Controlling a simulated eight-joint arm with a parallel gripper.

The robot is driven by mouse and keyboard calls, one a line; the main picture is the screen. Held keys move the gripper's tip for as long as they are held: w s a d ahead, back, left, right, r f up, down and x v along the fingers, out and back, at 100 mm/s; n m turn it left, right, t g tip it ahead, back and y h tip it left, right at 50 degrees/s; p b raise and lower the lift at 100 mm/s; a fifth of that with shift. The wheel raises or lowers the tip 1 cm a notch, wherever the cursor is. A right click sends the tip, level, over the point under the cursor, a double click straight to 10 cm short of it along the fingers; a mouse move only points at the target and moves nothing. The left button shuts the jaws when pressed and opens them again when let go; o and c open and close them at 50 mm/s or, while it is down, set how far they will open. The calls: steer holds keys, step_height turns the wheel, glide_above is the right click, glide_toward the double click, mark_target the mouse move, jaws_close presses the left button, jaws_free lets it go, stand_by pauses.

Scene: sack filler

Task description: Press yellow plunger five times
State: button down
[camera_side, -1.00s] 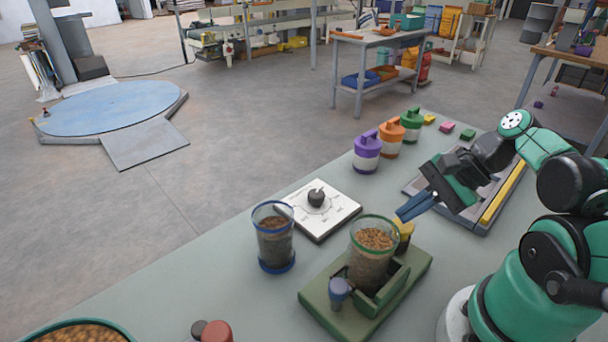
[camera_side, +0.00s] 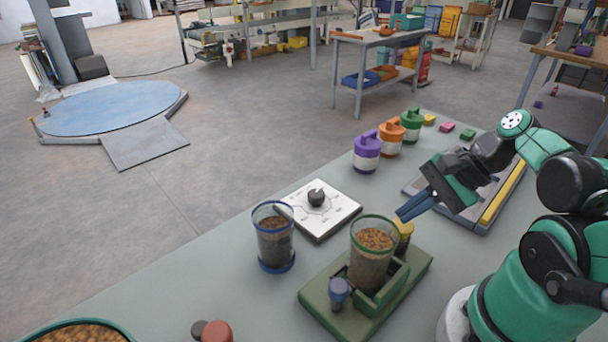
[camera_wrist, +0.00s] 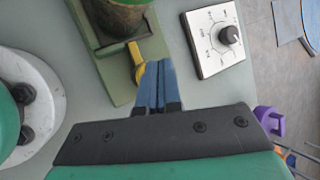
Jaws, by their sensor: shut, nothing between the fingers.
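The yellow plunger (camera_side: 405,231) stands at the back corner of a green base (camera_side: 343,318), partly hidden behind a clear cup of brown grain (camera_side: 370,262). My gripper (camera_side: 402,217) is shut and empty, with its blue fingertips at the top of the plunger. In the wrist view the shut fingers (camera_wrist: 150,68) lie right beside the yellow plunger (camera_wrist: 136,56), overlapping it. I cannot tell whether they touch it. A blue plunger (camera_side: 339,291) stands at the front of the same base.
A blue-rimmed grain cup (camera_side: 275,243) and a white dial panel (camera_side: 334,222) stand to the left. Purple (camera_side: 367,157), orange (camera_side: 390,139) and green (camera_side: 412,126) handled containers stand behind. A grey tray with a yellow bar (camera_side: 502,194) lies to the right.

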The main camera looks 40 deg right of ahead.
steer(key=shift+s+a+f, duration=0.15)
steer(key=shift+f, duration=0.05)
stand_by(0.5)
steer(key=shift+r, duration=0.25)
step_height(320, 180, up, 9)
steer(key=shift+w+d, duration=0.35)
steer(key=shift+f, duration=0.15)
glide_above(406, 224)
step_height(406, 224, down, 8)
steer(key=shift+r, duration=0.25)
steer(key=shift+f, duration=0.55)
stand_by(1.6)
steer(key=shift+f, duration=0.45)
